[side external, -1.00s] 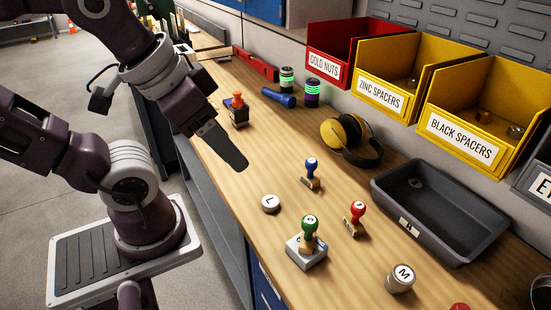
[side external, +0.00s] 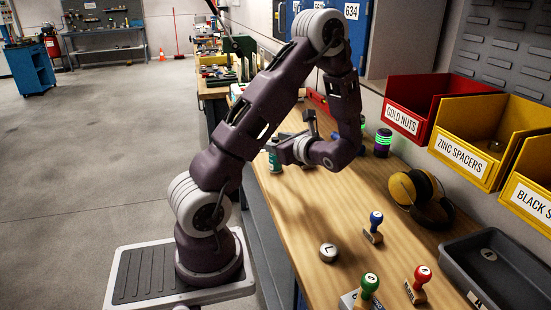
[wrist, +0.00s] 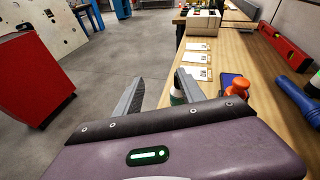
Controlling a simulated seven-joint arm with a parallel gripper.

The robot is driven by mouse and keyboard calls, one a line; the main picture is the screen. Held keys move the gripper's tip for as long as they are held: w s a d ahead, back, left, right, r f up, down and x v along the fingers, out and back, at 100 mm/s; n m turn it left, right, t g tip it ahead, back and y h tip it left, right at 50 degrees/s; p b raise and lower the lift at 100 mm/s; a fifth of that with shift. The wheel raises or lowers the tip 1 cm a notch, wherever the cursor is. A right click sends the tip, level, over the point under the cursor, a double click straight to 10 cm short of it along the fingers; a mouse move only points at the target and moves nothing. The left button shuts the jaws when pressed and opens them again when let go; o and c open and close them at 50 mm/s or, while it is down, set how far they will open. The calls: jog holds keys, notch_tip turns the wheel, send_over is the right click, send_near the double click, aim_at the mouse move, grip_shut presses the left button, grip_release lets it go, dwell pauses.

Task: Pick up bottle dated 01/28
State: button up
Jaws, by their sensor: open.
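A small green-and-white bottle (side external: 274,160) stands near the left edge of the bench, beside my gripper (side external: 283,141). No date can be read on it. In the wrist view my gripper (wrist: 159,78) is open, its two fingers apart with floor showing between them. A green, bottle-like thing (wrist: 178,97) shows partly behind the right finger, most of it hidden. I cannot tell whether the finger touches it. An orange-topped object (wrist: 238,86) stands to the right of that finger.
A dark cylinder with green bands (side external: 383,142) stands at the back of the bench. White cards (wrist: 197,58) lie ahead along the bench, with a red level (wrist: 284,46) and blue flashlight (wrist: 297,100) at right. Stamps and earmuffs (side external: 408,188) occupy the near bench.

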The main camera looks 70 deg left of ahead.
jog(key=a+f+m, duration=0.1)
jog(key=a, duration=0.2)
jog(key=a+f+m+t, duration=0.1)
jog(key=a+f, duration=0.1)
jog(key=a, duration=0.1)
jog(key=w+a+f+y, duration=0.1)
jog(key=a, duration=0.2)
jog(key=shift+w+a+f+m, duration=0.1)
jog(key=shift+a+f+m, duration=0.2)
jog(key=shift+m, duration=0.1)
grip_shut()
